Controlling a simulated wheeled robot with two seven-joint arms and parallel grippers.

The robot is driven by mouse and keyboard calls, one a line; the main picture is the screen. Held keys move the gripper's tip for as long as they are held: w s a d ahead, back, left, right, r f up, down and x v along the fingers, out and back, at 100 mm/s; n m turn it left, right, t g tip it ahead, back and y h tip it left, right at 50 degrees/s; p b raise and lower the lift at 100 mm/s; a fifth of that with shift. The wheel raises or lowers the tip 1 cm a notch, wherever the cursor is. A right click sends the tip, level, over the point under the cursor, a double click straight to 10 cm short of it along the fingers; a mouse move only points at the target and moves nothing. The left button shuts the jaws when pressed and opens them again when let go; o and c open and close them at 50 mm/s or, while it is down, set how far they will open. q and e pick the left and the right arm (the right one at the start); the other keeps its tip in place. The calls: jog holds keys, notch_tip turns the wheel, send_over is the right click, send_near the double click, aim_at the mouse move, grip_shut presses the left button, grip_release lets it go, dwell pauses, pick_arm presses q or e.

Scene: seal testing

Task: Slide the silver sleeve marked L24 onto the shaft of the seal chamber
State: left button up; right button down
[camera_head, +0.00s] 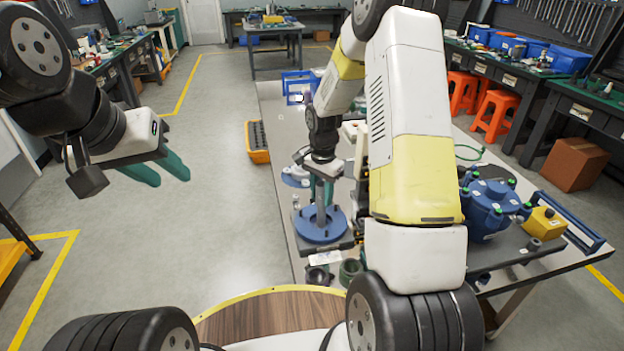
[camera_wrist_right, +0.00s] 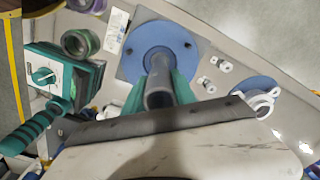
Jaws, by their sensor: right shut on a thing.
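The seal chamber's blue flange (camera_head: 321,228) lies flat on a dark plate, with a grey upright part (camera_head: 320,213) rising from its middle. My right gripper (camera_head: 321,186) points down over it. In the right wrist view, its green fingers (camera_wrist_right: 158,92) are shut on a grey hollow cylinder, the sleeve (camera_wrist_right: 158,99), standing over the centre of the blue flange (camera_wrist_right: 178,42). The L24 mark cannot be read, and how far the sleeve is around the shaft is hidden. My left gripper (camera_head: 160,171) is open and empty over the floor at the left.
A blue housing (camera_head: 490,207) and a yellow box (camera_head: 545,223) stand on the table's right side. In the wrist view, a green-handled device (camera_wrist_right: 50,82) is at the left and small white parts (camera_wrist_right: 224,66) lie beside the flange.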

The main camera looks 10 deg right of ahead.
aim_at(321, 217)
jog(key=shift+f, duration=1.6)
jog(key=shift+f, duration=0.15)
jog(key=shift+f, duration=1)
jog(key=shift+f, duration=0.15)
jog(key=shift+f, duration=0.55)
jog(key=shift+f, duration=1)
jog(key=c, duration=0.9)
grip_release()
jog(key=shift+r, duration=4.45)
